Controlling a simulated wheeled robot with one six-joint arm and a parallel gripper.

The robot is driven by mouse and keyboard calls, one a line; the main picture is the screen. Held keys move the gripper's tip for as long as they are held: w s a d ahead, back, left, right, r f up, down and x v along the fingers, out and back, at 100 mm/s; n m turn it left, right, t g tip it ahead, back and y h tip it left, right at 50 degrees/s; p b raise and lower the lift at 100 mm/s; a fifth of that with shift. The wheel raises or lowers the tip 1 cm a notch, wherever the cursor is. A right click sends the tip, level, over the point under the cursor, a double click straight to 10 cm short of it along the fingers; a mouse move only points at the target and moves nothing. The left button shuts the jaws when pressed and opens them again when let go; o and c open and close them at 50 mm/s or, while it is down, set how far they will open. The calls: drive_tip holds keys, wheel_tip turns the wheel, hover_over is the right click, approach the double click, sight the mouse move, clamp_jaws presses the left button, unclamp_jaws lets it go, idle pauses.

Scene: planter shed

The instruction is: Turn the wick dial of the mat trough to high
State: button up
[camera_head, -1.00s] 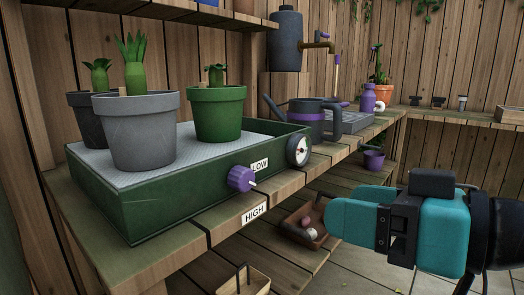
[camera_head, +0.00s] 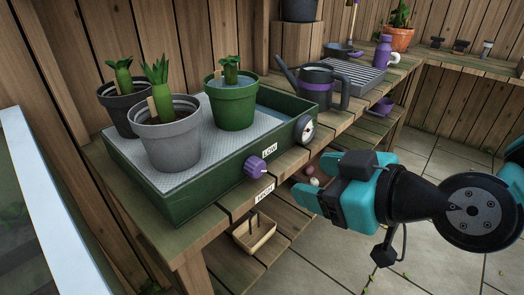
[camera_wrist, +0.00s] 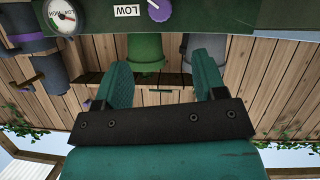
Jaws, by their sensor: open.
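The mat trough (camera_head: 190,205) is a long green box on the wooden bench, with a pale mat inside. In the wrist view, the dial (camera_wrist: 160,10) and LOW label (camera_wrist: 127,11) are at the top edge, beyond my open fingers (camera_wrist: 162,65).
Three potted plants stand on the mat, including a grey pot (camera_head: 166,145) and a green pot (camera_head: 233,105). A round gauge (camera_head: 306,130) is at the trough's right end. A watering can (camera_head: 315,88) stands behind it. A wooden basket (camera_head: 254,234) sits on the lower shelf.

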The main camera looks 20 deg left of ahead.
sight(260, 168)
drive_tip(key=x, duration=1.3)
drive_tip(key=shift+f, duration=0.15)
drive_tip(key=c, duration=0.9)
